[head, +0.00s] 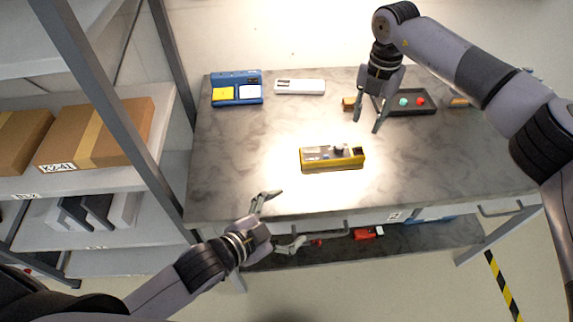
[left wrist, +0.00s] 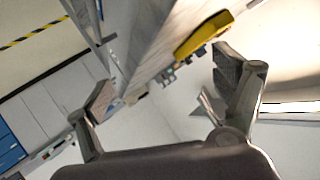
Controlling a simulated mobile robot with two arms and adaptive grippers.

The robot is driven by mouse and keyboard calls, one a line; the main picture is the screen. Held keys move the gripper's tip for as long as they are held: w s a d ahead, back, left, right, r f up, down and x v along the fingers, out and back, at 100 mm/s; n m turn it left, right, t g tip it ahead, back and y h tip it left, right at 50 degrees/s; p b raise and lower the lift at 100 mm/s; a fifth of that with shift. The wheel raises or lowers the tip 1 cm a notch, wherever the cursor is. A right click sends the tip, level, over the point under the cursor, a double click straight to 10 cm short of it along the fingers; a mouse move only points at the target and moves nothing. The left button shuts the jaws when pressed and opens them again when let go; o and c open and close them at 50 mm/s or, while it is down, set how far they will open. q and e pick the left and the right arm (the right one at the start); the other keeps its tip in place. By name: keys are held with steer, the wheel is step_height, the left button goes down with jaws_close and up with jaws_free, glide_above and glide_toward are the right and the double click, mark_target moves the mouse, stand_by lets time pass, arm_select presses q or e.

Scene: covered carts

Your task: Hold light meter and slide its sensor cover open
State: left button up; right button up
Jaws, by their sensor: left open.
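The yellow light meter (head: 332,158) lies flat on the grey marbled tabletop near its front middle. It has a grey top face and a dark round knob towards its right half; how far its sensor cover is open is too small to tell. It also shows in the left wrist view (left wrist: 203,34), beyond my fingers. My left gripper (head: 274,218) is open and empty at the table's front edge, to the left of and nearer than the meter, apart from it. My right gripper (head: 367,124) points down above the table behind and right of the meter, fingers apart and empty.
A blue case with yellow and white pads (head: 237,75) and a white device (head: 300,87) lie at the back left. A dark tray (head: 408,110) with small coloured pieces is beside my right gripper. A shelf with boxes (head: 96,134) stands left. Tabletop left of the meter is clear.

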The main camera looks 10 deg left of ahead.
arm_select(q)
steer(key=w+a+r+n, duration=0.1)
steer(key=w+r+n, duration=0.3)
steer(key=w+r, duration=0.4)
steer(key=h, duration=0.1)
glide_toward(335, 147)
steer(key=shift+n, duration=0.3)
steer(key=x, duration=0.8)
steer(key=shift+w+d+f, duration=0.15)
steer(key=shift+w+d, duration=0.05)
steer(key=shift+d, duration=0.05)
